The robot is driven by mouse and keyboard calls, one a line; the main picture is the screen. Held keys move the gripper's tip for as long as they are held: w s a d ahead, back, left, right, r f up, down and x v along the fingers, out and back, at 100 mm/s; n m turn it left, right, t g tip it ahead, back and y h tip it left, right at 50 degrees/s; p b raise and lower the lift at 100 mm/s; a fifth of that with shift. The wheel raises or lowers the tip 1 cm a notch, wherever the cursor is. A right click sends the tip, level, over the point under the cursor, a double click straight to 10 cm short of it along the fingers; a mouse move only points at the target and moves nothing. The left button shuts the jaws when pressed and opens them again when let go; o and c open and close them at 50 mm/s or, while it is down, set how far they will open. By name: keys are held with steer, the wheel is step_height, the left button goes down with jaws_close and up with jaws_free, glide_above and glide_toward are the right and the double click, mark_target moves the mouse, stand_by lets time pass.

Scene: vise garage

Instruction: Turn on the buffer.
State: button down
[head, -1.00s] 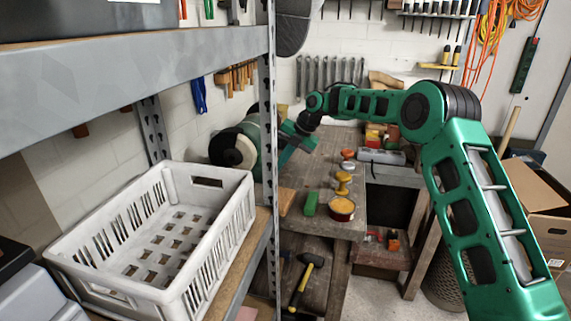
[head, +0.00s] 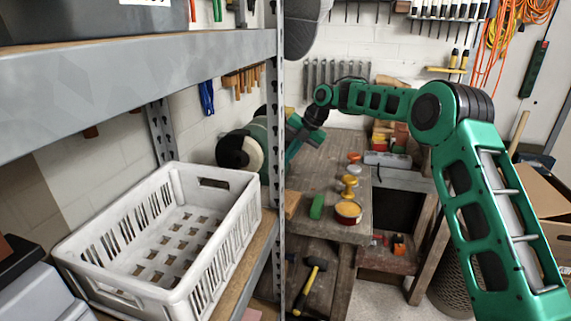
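The buffer (head: 243,150), a green machine with a pale round wheel and dark parts, stands at the back beyond the shelf. Its right side is hidden by the grey shelf post. My arm reaches in from the right over the workbench. My gripper (head: 291,151) is at the arm's far end, just right of the post and close to the buffer's right side. Its fingertips are partly hidden by the post, so I cannot see whether it is open or touching the buffer. The buffer's switch is not visible.
A white plastic crate (head: 70,247) sits on the shelf in front. The shelf post (head: 276,220) stands between the camera and the buffer. The workbench (head: 322,178) holds a green block (head: 316,207), a round tin (head: 347,212) and yellow and orange knobs. A hammer (head: 309,284) lies below.

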steer(key=v, duration=1.2)
steer(key=shift+a+r, duration=0.3)
steer(key=shift+r, duration=0.05)
steer(key=shift+f, duration=0.1)
steer(key=shift+s+d+f+h, duration=0.1)
steer(key=shift+f+h, duration=0.25)
steer(key=shift+h, duration=0.05)
steer(key=shift+f, duration=0.15)
steer(key=x, duration=1.3)
steer(key=shift+a+f, duration=0.3)
